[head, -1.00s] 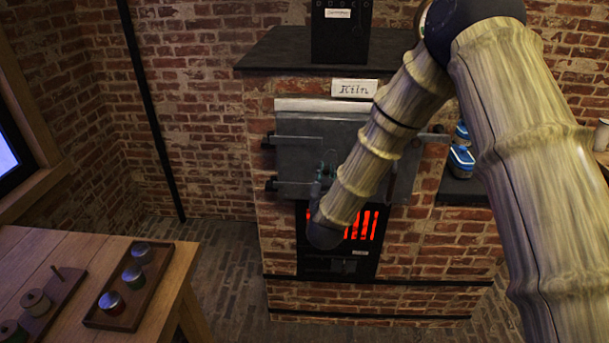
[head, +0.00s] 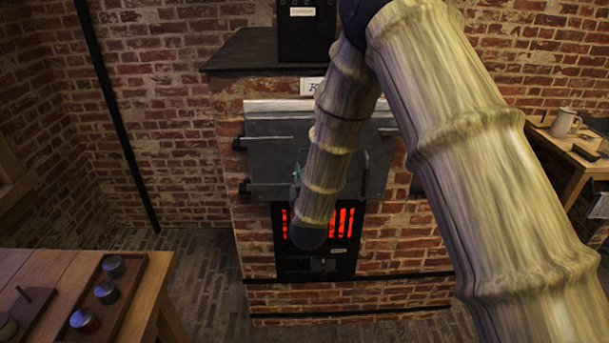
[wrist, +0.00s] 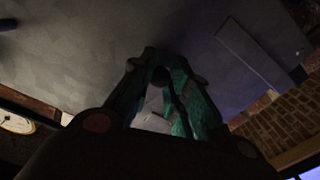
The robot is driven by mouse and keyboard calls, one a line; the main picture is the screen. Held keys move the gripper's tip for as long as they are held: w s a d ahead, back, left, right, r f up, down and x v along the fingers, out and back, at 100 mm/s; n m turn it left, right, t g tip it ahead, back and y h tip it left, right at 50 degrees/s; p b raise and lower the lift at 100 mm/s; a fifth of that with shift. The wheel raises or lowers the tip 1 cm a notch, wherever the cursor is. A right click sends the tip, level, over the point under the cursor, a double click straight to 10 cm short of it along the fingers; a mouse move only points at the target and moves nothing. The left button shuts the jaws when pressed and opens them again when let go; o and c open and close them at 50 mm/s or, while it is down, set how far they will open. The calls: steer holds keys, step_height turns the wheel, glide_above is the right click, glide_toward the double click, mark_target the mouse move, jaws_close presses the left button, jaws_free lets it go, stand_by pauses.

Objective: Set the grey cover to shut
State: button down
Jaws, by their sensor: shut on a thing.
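The grey cover (head: 270,150) is a flat metal panel on the front of the brick kiln, above the glowing red grate. Its left side has two dark hinge ends. My arm hides its middle, and I cannot tell from the head view whether it stands slightly off the kiln. My gripper (head: 297,176) is in front of the cover, mostly behind my forearm. In the wrist view, my gripper's teal fingers (wrist: 163,78) are shut around a small dark part, which looks like the cover's handle. The grey surface of the cover (wrist: 90,50) fills the view beyond them.
The glowing grate (head: 340,222) is just below the cover. A wooden table with a tray of jars (head: 128,300) stands at the front left. A dark ledge (head: 250,52) tops the kiln. A bench with a mug (head: 565,122) is at the right. Brick floor between table and kiln is clear.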

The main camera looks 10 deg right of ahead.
steer(key=shift+w+r, duration=0.1)
steer(key=shift+r, duration=0.2)
steer(key=c, duration=1.3)
jaws_free()
steer(key=shift+f, duration=0.1)
steer(key=shift+f, duration=0.1)
steer(key=s+a, duration=0.1)
steer(key=s, duration=1.1)
